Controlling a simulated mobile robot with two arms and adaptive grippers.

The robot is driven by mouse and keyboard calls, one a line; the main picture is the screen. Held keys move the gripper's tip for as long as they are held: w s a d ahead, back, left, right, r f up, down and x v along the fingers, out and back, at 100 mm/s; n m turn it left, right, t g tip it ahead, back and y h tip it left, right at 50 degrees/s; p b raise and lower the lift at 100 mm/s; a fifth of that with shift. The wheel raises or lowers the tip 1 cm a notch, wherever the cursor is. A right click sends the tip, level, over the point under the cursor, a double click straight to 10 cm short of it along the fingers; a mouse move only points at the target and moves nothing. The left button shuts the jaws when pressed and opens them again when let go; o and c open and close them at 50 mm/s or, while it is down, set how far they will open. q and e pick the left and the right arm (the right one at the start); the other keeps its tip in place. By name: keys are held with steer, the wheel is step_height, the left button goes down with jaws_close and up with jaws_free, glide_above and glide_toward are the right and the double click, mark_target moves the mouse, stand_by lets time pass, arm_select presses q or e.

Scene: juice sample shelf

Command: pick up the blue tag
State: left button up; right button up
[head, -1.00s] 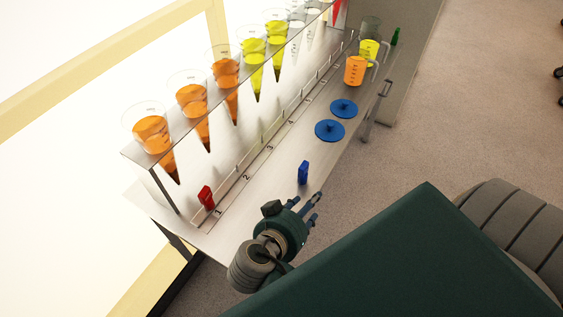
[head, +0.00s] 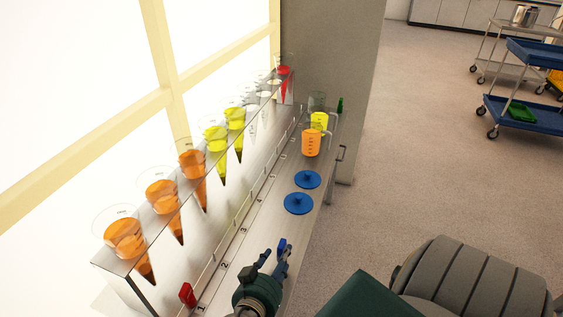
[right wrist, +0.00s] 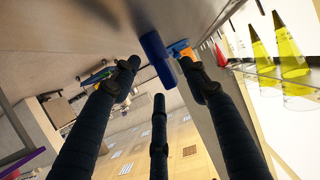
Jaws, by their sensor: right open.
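The blue tag (head: 282,244) is a small upright piece on the steel counter near its front edge, partly hidden by my gripper in the head view. My right gripper (head: 276,260) reaches to it from the near end of the counter, with its fingers open. In the right wrist view the blue tag (right wrist: 157,56) shows between the tips of two dark fingers, with the third finger below it in the picture. I see no clear grip on the tag. My left gripper is out of view.
A red tag (head: 187,294) stands at the numbered strip. Two blue lids (head: 298,203) lie farther along, before an orange jug (head: 311,142) and a yellow one (head: 319,120). A rack (head: 154,228) with several juice-filled cones runs along the left.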

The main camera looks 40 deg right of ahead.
steer(key=x, duration=0.2)
steer(key=shift+w+d+f, duration=0.15)
steer(key=shift+d, duration=0.05)
steer(key=c, duration=0.8)
steer(key=shift+c, duration=1.4)
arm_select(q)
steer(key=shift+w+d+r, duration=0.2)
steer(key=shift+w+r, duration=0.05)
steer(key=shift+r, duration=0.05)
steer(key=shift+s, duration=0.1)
